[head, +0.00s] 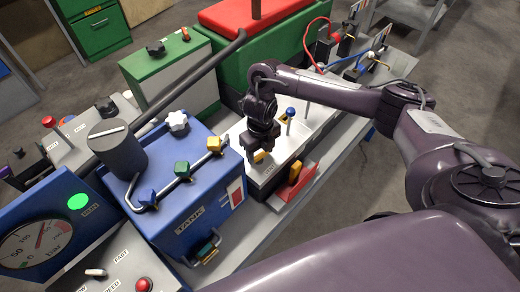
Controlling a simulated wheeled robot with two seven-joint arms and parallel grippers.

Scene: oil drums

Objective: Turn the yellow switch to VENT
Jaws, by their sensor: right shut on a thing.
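My right arm comes in from the right, and its dark gripper (258,150) points down at a white-topped box in the middle. It is shut on the yellow switch (262,157), of which only a small part shows between and beside the fingers. The switch's exact angle is hidden by the gripper. The lettering on the white top is too small to read, so I cannot make out VENT. My left gripper is not in view.
A blue TANK box (180,205) with coloured valves stands left of the gripper. A green box (172,78) is farther back. Bare grey bench (265,228) shows in front.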

